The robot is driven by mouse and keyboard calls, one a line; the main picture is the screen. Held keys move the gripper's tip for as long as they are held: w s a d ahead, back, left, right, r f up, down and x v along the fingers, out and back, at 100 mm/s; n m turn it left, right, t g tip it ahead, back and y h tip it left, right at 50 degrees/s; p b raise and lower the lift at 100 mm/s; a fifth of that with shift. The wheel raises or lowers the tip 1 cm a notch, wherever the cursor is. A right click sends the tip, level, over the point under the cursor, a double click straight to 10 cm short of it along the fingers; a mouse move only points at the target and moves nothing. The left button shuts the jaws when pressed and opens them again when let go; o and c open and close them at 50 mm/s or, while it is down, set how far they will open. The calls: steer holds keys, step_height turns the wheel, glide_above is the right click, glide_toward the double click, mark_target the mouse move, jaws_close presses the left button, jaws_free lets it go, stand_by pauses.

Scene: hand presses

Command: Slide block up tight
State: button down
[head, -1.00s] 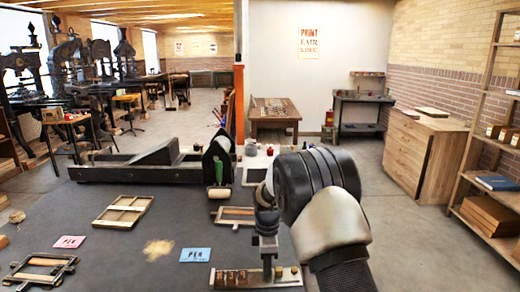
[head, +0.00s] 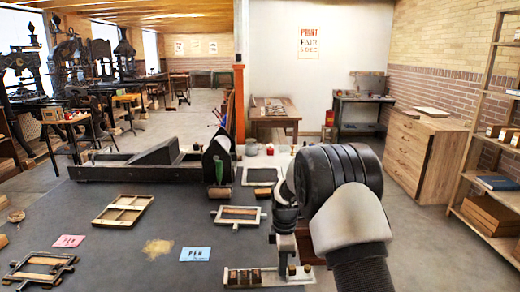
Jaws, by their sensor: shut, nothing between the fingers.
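A long narrow pale frame (head: 236,284) lies on the dark table at the bottom centre of the head view. Several small brown blocks (head: 245,276) stand in its left and middle part. Another small block (head: 292,270) shows near its right end. I cannot tell which one is the task's block, or how tight the blocks sit. My gripper (head: 291,262) points down over the right part of this frame. It is shut and empty. Its tips are small and partly merge with the frame, so contact is unclear.
A second pale frame (head: 218,215) lies behind. A wooden frame (head: 123,210), pink card (head: 69,241), blue card (head: 195,254) and another frame (head: 15,277) lie left. A dark press bed (head: 120,173) fills the back left.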

mark_target(294, 266)
steer(key=shift+w+d, duration=0.1)
steer(key=shift+d, duration=1.75)
steer(key=c, duration=1.6)
jaws_free()
steer(key=shift+r+p, duration=2)
steer(key=shift+r, duration=1.5)
